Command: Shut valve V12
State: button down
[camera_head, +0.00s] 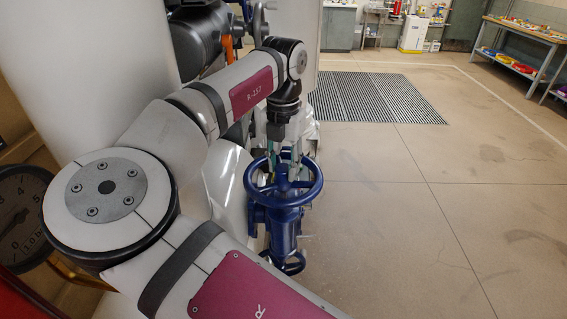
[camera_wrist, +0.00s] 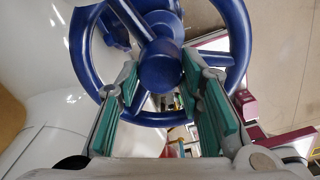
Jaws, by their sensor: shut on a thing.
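A blue valve with a round handwheel (camera_head: 313,187) stands low beside my arm in the head view. No V12 label is readable on it. In the wrist view the blue handwheel (camera_wrist: 84,48) fills the upper middle, with its spokes and round hub (camera_wrist: 160,70) in sight. My gripper (camera_head: 283,172) reaches down over the wheel. In the wrist view its two green-padded fingers (camera_wrist: 165,92) stand on either side of the hub area, shut on the handwheel. The exact contact is partly hidden, and I cannot tell whether it is hub, spoke or rim.
A dark pressure gauge (camera_head: 22,215) is at the left edge. A striped floor mat (camera_head: 375,98) lies beyond the valve. A workbench (camera_head: 520,62) with coloured items stands at the far right. The floor right of the valve is clear.

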jog(key=c, duration=1.1)
grip_release()
jog(key=shift+s+a+f, duration=0.1)
notch_tip(320, 180, up, 12)
